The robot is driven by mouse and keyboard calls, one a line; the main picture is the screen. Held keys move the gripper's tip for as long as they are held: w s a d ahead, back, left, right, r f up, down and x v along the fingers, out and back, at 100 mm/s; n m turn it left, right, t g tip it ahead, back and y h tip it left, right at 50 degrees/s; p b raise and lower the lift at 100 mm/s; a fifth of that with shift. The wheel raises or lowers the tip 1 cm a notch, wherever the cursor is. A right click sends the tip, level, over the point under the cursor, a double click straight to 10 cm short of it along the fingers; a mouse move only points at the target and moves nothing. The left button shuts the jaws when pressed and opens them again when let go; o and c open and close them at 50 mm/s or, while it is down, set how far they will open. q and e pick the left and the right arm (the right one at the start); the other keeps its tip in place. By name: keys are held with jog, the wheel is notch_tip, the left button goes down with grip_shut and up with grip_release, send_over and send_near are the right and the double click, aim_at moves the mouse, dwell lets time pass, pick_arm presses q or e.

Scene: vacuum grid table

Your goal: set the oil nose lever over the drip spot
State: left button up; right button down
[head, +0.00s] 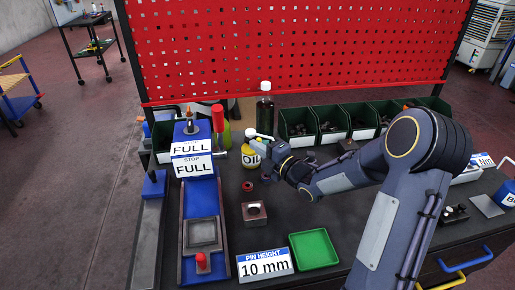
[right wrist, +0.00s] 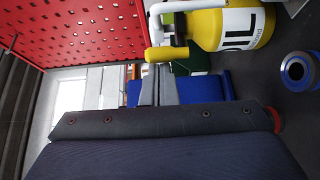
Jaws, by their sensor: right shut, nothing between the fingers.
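The yellow oil can (head: 251,157) with its white OIL label stands on the dark bench behind the blue fixture's right side. A white lever (head: 253,133) sits on its top, beside my right gripper (head: 279,163). In the right wrist view the can (right wrist: 221,18) is large at the upper right. Its white nose (right wrist: 155,24) ends in a yellow tip (right wrist: 164,54) just above my fingers (right wrist: 157,90). The fingers are shut and empty; I cannot tell whether they touch the tip. I cannot identify the drip spot for sure. My left gripper is out of view.
A small block with a round hole (head: 254,212) and a dark red ring (head: 247,186) lie in front of the can. A green tray (head: 313,249) and a PIN HEIGHT sign (head: 265,264) are nearer. Green bins (head: 299,126) and a dark bottle (head: 265,112) stand behind.

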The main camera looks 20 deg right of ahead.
jog(key=shift+d+y, duration=0.2)
jog(key=shift+y, duration=0.1)
jog(key=shift+d+n+g+y+b, duration=0.3)
jog(key=shift+n+g+y+b, duration=0.15)
jog(key=shift+n+y, duration=0.2)
jog(key=shift+w+d+n+g+y+b, duration=0.15)
jog(key=shift+d+n+g+y+b, duration=0.55)
jog(key=shift+d+n+g+y, duration=0.5)
jog(key=shift+w+d+n+g+y+b, duration=0.15)
jog(key=shift+d+n+g+y+b, duration=0.5)
jog(key=shift+y, duration=0.8)
jog(key=shift+a, duration=0.15)
